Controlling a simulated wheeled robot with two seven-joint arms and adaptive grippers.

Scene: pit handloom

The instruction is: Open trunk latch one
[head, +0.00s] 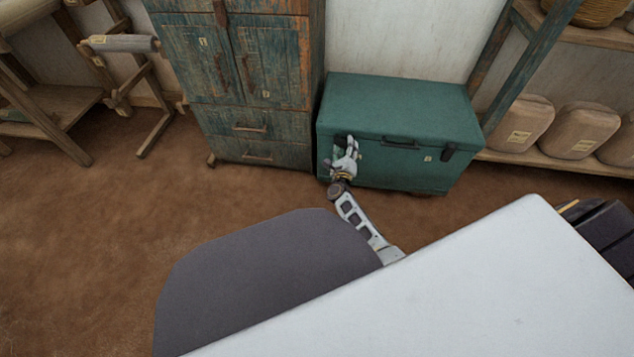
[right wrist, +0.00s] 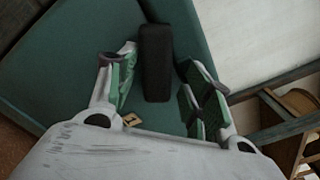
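A teal green trunk (head: 400,108) stands on the floor against the wall, its lid down. A dark handle (head: 400,143) is on its front, with a dark latch (head: 448,152) right of it. My right gripper (head: 347,150) is at the left part of the trunk's front and hides much of the left latch there. In the right wrist view, a black latch (right wrist: 155,62) stands between the two spread fingers of my right gripper (right wrist: 160,76). Gaps show on both sides of it, so the gripper is open. My left gripper is not in view.
A worn blue-green cabinet (head: 255,80) stands close to the trunk's left. A shelf (head: 550,168) with wrapped tan bundles (head: 572,130) is on the right. Wooden loom-like stands (head: 145,95) are at the far left. Brown floor (head: 110,220) is clear in front.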

